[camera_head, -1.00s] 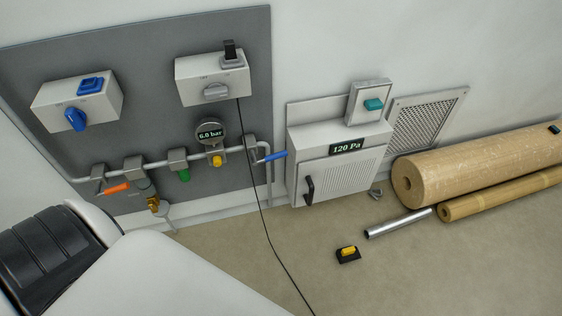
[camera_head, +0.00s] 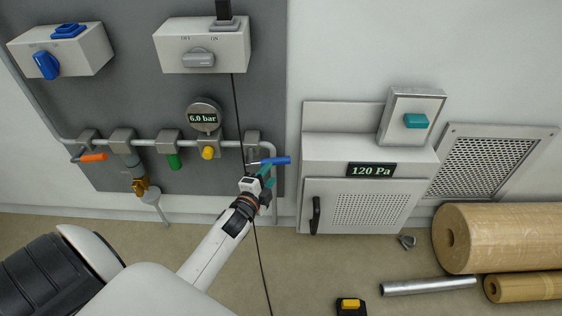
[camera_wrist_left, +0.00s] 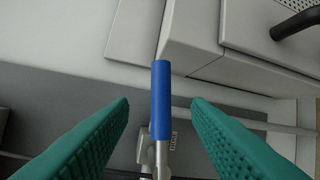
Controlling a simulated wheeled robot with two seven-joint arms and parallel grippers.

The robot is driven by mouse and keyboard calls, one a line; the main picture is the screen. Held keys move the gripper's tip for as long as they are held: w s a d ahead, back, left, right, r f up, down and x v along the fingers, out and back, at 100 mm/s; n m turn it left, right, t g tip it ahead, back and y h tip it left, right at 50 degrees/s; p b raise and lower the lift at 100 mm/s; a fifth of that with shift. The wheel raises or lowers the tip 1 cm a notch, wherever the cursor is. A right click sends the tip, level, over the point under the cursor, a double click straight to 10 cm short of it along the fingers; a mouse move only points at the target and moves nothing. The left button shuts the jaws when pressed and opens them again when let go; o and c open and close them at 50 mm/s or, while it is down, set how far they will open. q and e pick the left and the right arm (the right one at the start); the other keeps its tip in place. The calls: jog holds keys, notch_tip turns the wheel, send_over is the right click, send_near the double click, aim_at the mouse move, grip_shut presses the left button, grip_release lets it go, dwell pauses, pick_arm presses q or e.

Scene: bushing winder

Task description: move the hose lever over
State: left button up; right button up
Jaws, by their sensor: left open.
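A blue lever (camera_head: 276,160) sits on the right end of the wall pipe and points right. In the left wrist view the blue lever (camera_wrist_left: 161,100) lies in the gap between my finger pads, with space on both sides. My left gripper (camera_head: 268,171) is open at the lever, its green fingers just below it in the head view; they also show in the left wrist view (camera_wrist_left: 160,112). How deep the lever sits between them I cannot tell. An orange lever (camera_head: 94,157) is at the pipe's left end. My right gripper is not in view.
The pipe (camera_head: 146,142) also carries green (camera_head: 174,161) and yellow (camera_head: 208,153) knobs and a gauge (camera_head: 203,117). A black cable (camera_head: 237,115) hangs close to my left gripper. A grey cabinet (camera_head: 369,206) stands right of the lever. Rolls (camera_head: 510,238) lie on the floor.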

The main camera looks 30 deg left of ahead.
aim_at(277, 164)
pick_arm(q)
jog(key=w, duration=0.2)
jog(key=w+b, duration=0.1)
jog(key=w, duration=0.1)
jog(key=w+a+f, duration=0.1)
jog(key=w, duration=0.2)
jog(key=shift+w+a+f+b, duration=0.1)
jog(key=shift+w+b, duration=0.15)
jog(key=shift+w, duration=0.25)
jog(key=shift+w+a+f+b, duration=0.1)
jog(key=shift+w+b, duration=0.15)
jog(key=shift+w, duration=0.6)
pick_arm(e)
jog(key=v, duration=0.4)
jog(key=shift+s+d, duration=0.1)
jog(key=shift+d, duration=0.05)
pick_arm(q)
grip_shut()
